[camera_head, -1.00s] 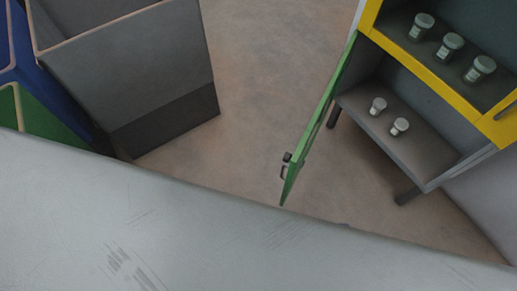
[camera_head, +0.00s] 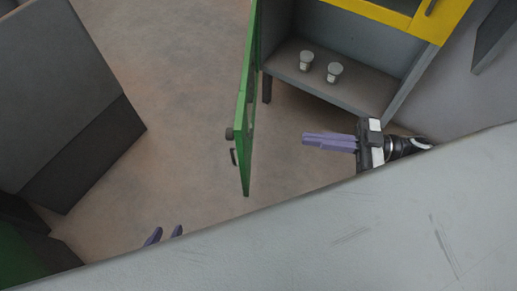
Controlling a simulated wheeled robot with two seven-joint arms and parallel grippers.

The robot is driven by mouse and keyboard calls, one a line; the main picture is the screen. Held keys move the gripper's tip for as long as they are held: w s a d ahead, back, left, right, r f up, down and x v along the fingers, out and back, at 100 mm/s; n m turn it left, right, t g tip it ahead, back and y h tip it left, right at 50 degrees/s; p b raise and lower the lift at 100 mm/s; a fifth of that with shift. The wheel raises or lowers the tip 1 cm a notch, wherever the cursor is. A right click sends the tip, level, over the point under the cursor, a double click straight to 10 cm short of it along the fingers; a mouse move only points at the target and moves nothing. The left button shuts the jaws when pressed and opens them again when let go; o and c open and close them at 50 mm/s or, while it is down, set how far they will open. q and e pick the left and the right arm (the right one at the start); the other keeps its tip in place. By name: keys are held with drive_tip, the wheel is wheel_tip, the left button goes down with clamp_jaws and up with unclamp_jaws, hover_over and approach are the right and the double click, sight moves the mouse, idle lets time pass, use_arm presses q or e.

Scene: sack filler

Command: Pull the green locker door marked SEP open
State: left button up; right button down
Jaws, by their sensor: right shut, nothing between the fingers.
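The green locker door (camera_head: 247,105) stands swung out from the grey locker, seen nearly edge-on, with a dark handle (camera_head: 234,156) and a knob on its left face. No SEP marking is readable. The open lower compartment (camera_head: 350,90) shows two small white-lidded jars (camera_head: 306,60) on its floor. My right gripper (camera_head: 305,139) has purple fingers shut with nothing between them, to the right of the door and in front of the compartment, apart from both.
A yellow-framed compartment (camera_head: 395,18) with a dark handle sits above the open one. A large grey bin (camera_head: 65,80) stands at the left, with a green one (camera_head: 30,262) at the lower left. A pale grey surface (camera_head: 330,240) fills the bottom. Brown floor lies clear between bin and door.

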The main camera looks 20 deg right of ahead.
drive_tip(key=g+b, duration=0.1)
approach(243, 139)
drive_tip(key=shift+n, duration=0.3)
drive_tip(key=x, duration=0.5)
drive_tip(key=shift+w+a, duration=0.15)
drive_tip(key=shift+a, duration=0.25)
use_arm(q)
drive_tip(key=shift+d+f, duration=0.1)
drive_tip(key=shift+f, duration=0.3)
use_arm(e)
drive_tip(key=shift+w+a, duration=0.15)
drive_tip(key=shift+a, duration=0.15)
use_arm(q)
drive_tip(key=shift+r, duration=0.1)
use_arm(e)
drive_tip(key=shift+r, duration=0.1)
